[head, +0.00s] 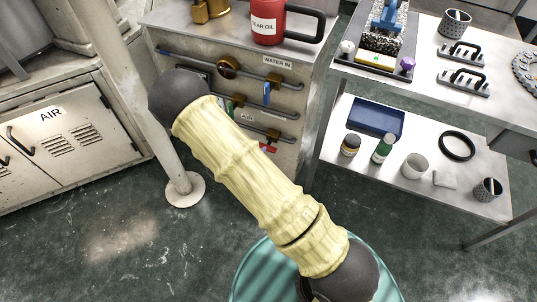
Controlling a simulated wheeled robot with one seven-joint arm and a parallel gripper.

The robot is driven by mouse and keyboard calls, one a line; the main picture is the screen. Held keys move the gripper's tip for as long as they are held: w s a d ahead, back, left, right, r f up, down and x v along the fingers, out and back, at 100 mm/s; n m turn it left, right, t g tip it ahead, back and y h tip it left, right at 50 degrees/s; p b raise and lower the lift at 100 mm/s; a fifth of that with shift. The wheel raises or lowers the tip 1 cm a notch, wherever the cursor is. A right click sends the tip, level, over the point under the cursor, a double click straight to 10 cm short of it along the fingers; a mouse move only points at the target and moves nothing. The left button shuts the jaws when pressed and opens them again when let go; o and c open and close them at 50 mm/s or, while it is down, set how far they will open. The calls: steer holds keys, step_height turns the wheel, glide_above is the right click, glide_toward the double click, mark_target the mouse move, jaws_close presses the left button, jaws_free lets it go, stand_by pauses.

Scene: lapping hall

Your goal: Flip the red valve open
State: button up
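The red valve (268,148) shows as a small red lever on the lowest pipe on the front of the grey cabinet (300,116). It lies just right of my sleeved arm, which covers part of the area around it. Its lever looks roughly sideways, but it is too small and partly covered to tell its exact angle. My gripper is not in view; only a pale yellow sleeved link and dark joints of my arm show, crossing the middle of the picture.
A red gear oil can (268,24) stands on the cabinet top. A post (172,160) stands left. A two-level table (350,170) with several items stands right.

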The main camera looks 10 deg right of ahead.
mark_target(269, 144)
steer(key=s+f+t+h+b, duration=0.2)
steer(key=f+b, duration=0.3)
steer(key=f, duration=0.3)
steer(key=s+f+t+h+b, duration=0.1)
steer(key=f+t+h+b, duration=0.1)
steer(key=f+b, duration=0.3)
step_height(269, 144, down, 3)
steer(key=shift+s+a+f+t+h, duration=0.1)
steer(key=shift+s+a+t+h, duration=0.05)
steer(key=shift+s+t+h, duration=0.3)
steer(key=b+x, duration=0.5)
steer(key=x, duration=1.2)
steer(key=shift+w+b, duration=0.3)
steer(key=shift+b, duration=0.1)
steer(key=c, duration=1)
